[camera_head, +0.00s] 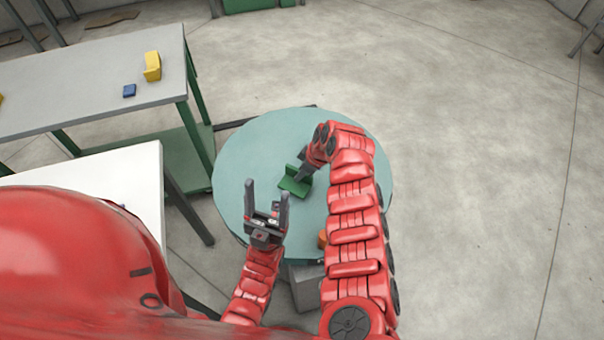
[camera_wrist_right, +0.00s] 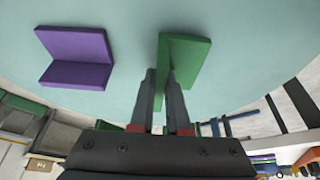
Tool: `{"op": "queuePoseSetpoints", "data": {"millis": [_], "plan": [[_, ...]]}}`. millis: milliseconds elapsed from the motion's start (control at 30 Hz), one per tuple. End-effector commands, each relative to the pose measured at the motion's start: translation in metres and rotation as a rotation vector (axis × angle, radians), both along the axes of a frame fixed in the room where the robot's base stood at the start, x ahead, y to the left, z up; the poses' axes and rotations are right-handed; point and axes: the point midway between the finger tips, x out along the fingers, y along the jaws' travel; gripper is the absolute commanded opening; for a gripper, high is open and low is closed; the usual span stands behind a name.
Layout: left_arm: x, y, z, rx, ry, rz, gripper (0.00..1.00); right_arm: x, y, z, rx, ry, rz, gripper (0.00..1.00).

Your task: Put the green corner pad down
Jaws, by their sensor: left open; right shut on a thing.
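The green corner pad (camera_head: 292,187) is an L-shaped piece over the round teal table (camera_head: 240,150), left of its middle; it also shows in the right wrist view (camera_wrist_right: 192,55). My right gripper (camera_head: 300,180) is shut on one wall of it, with a finger on either side in the right wrist view (camera_wrist_right: 162,75). I cannot tell whether the pad touches the tabletop. My left gripper (camera_head: 268,195) is open and empty, pointing up over the table's left front part.
A purple corner pad (camera_wrist_right: 78,50) lies on the table, apart from the green one. An orange piece (camera_head: 322,239) sits near the table's front edge, partly behind my right arm. A grey bench (camera_head: 60,100) at left holds a yellow pad (camera_head: 152,67) and a blue piece (camera_head: 129,91).

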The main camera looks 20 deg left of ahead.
Motion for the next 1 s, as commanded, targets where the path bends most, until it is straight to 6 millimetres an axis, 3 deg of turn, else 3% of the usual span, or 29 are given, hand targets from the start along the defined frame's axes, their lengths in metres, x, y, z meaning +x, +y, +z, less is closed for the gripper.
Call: {"op": "queuePoseSetpoints", "data": {"millis": [133, 500, 533, 700, 1000], "plan": [[0.000, 0.000, 0.001, 0.000, 0.000, 0.000, 0.67, -0.001, -0.001, -0.011, -0.002, 0.004, -0.001, 0.00], [0.000, 0.000, -0.001, 0.000, 0.000, 0.000, 0.67, 0.000, -0.002, -0.015, -0.002, 0.001, -0.001, 0.00], [0.000, 0.000, 0.000, 0.000, 0.000, 0.000, 0.67, 0.000, -0.001, -0.015, -0.002, 0.001, -0.001, 0.16], [0.000, 0.000, 0.000, 0.000, 0.000, 0.000, 0.67, 0.000, -0.001, -0.015, -0.002, 0.001, -0.001, 0.44], [0.000, 0.000, 0.001, 0.000, 0.000, 0.000, 0.67, 0.000, -0.001, -0.013, -0.002, 0.001, -0.001, 0.44]]}}
